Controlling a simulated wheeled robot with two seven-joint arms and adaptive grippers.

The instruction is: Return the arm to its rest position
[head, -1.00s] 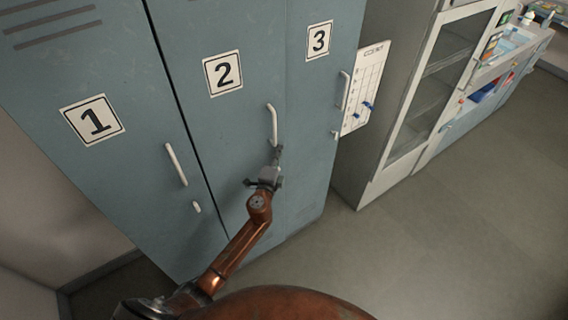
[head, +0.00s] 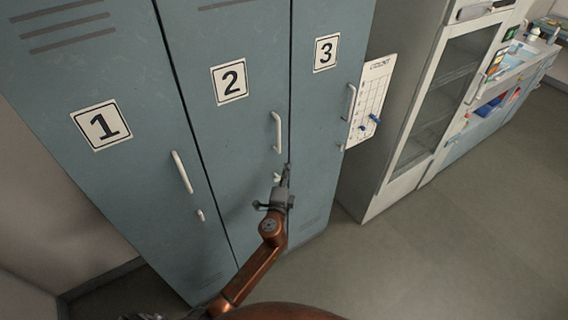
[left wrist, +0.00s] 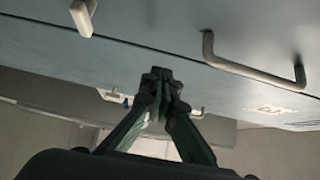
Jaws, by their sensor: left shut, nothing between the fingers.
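My left arm reaches up from the bottom of the head view, and its gripper (head: 286,174) is in front of the locker door with the number 2 (head: 230,81). The gripper is just below that door's white handle (head: 277,132) and close to its small latch knob, which it partly covers. In the left wrist view the fingers (left wrist: 160,80) are closed together with nothing between them. A white handle (left wrist: 255,70) shows to the right of the fingers, apart from them. My right gripper is in neither view.
Locker doors 1 (head: 101,126) and 3 (head: 326,53) stand on either side, all shut. A chart with blue markers (head: 372,100) hangs on the locker's side. A glass-front cabinet (head: 440,90) stands to the right. The floor (head: 450,240) at lower right is clear.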

